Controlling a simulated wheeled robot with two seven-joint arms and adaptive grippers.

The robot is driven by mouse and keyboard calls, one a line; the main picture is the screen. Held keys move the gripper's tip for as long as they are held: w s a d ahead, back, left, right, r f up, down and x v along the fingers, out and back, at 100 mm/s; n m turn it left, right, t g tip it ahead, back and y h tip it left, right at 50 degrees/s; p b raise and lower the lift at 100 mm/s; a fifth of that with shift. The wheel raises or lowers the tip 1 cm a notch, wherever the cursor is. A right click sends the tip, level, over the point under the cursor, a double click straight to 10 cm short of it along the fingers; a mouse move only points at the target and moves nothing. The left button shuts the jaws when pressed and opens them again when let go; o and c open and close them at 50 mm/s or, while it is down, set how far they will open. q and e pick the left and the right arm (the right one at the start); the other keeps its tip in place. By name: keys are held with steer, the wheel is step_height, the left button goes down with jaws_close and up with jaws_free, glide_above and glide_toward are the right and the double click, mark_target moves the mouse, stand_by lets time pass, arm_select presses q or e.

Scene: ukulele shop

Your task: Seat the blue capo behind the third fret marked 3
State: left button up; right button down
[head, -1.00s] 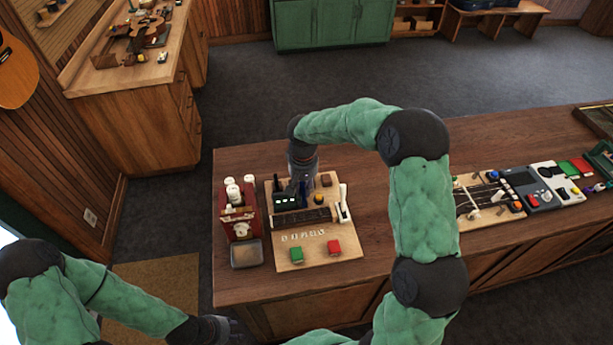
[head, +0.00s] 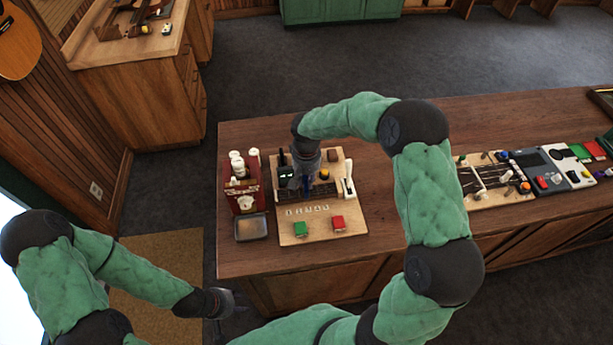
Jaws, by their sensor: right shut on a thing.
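A wooden board (head: 285,241) lies on the counter and carries a dark fretboard strip (head: 325,190). A row of small pale tiles (head: 307,209) lies in front of the strip, too small to read. My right gripper (head: 304,188) points down over the strip, left of its middle. It is shut on a small blue thing, seemingly the blue capo (head: 306,184), mostly hidden by the fingers. I cannot tell whether the capo touches the strip or which fret it is at. My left gripper (head: 228,301) is low in front of the counter, apart from the board; its fingers are unclear.
A dark device with green lights (head: 284,172) stands beside my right gripper. A red rack (head: 236,198) and grey tray (head: 251,228) stand left.

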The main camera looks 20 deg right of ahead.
mark_target(307, 185)
steer(key=shift+f+b, duration=0.5)
steer(key=shift+f, duration=0.65)
stand_by(0.9)
steer(key=shift+f+b, duration=0.6)
steer(key=shift+b, duration=0.1)
steer(key=c, duration=1.4)
jaws_free()
steer(key=shift+o, duration=0.2)
steer(key=shift+r, duration=0.1)
steer(key=shift+r+p, duration=3.2)
steer(key=shift+r, duration=2.2)
steer(key=shift+r, duration=0.1)
